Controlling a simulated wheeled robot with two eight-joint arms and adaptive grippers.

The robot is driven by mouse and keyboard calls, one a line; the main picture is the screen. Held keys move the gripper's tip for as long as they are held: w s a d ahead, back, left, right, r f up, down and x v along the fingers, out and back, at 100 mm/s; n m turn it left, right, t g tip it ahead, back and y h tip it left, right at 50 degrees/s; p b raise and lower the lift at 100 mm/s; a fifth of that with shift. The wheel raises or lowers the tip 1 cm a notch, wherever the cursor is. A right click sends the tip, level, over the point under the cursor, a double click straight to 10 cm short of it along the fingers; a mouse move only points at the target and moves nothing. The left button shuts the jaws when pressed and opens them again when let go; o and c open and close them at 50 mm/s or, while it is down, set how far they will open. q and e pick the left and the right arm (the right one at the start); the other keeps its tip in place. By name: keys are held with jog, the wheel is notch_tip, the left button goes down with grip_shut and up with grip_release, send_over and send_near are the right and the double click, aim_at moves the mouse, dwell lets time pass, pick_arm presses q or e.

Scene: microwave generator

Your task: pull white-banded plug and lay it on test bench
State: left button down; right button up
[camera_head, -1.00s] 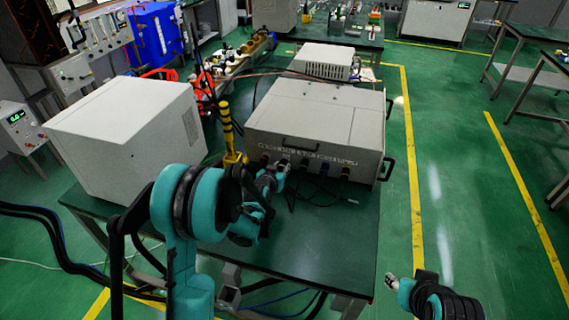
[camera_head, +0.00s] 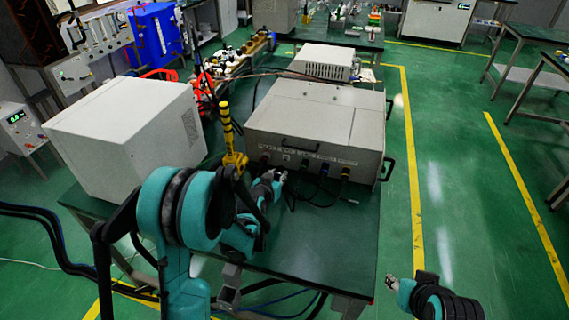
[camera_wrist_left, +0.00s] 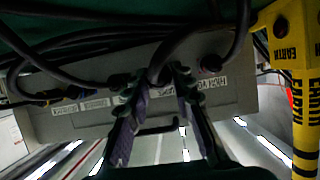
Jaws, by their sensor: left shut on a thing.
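My left gripper (camera_head: 280,177) is in front of the grey generator box (camera_head: 318,115), a little away from its socket panel. In the left wrist view my left gripper (camera_wrist_left: 152,80) is shut on a plug with a black cable (camera_wrist_left: 163,60) between its fingers. The fingers hide most of this plug, and I cannot make out a white band. The test bench (camera_head: 318,255) is dark green, with bare top in front of the box. My right gripper (camera_head: 391,283) is off the bench at lower right; its fingers are too small to judge.
Several other cables run to the panel; a yellow-marked plug (camera_head: 345,173) sits at its right. A yellow EARTH rod (camera_head: 228,130) stands left of my left gripper. A large white box (camera_head: 125,138) fills the bench's left side.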

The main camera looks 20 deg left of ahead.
pick_arm(q)
jog(key=shift+s+f, duration=0.1)
jog(key=shift+f, duration=0.05)
dwell(0.5)
jog(key=shift+f, duration=1.65)
jog(key=c, duration=1.2)
grip_release()
jog(key=shift+s, duration=0.1)
jog(key=v, duration=1.1)
jog(key=shift+s+r, duration=0.1)
jog(key=shift+s, duration=0.3)
jog(key=shift+r, duration=0.1)
